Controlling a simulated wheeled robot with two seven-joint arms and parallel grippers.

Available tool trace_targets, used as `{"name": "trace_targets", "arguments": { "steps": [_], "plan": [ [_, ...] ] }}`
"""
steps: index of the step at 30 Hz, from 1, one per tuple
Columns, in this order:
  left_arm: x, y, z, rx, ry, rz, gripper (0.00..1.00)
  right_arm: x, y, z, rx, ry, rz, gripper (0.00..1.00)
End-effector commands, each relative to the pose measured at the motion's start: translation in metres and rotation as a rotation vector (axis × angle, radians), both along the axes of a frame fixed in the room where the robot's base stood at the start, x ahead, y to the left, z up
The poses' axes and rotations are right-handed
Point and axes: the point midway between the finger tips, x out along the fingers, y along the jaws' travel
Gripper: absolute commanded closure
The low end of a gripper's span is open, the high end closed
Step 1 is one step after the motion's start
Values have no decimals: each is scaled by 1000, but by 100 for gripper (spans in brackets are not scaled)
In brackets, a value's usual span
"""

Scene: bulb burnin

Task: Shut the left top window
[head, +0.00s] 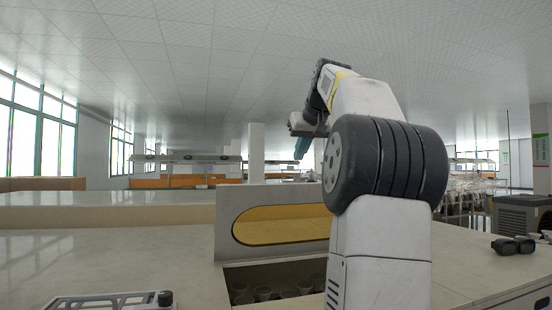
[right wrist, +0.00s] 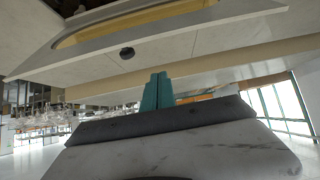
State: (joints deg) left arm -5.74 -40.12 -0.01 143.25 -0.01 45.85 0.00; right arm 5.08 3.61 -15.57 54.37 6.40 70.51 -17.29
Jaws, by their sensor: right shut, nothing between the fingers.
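A grey panel with a yellow tinted window (head: 240,228) stands upright along the back of an opening in the counter in the head view. Several cup-like fittings (head: 264,293) sit inside the opening. The panel's right end is hidden behind my right arm. My right gripper (head: 302,148) is raised above and beyond the panel, its teal fingers shut and empty. In the right wrist view the closed fingers (right wrist: 157,92) are apart from a pale panel with a yellow window (right wrist: 135,22) at the top. My left gripper is not in view.
A metal frame with a black knob (head: 165,298) lies at the front left of the counter. The counter left of the opening (head: 110,255) is mostly clear. A round black part (right wrist: 127,53) shows in the right wrist view.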

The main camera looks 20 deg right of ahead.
Motion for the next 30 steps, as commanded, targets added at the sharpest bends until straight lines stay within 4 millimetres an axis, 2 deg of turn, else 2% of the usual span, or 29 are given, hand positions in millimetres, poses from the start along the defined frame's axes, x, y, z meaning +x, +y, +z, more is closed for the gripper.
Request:
{"name": "trace_targets", "arguments": {
  "steps": [9, 11, 12, 18, 30],
  "plan": [
    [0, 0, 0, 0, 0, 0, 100, 54, -5, -46, 1, 4, 2, 100],
    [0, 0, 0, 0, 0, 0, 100, 60, -6, -52, 0, 1, 1, 100],
    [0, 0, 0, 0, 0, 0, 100, 50, -5, -52, 2, -2, 1, 100],
    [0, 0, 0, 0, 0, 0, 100, 32, -3, -64, 1, 0, 1, 100],
    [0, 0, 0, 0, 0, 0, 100, 24, -2, -69, 1, -1, 1, 100]
  ]
}}
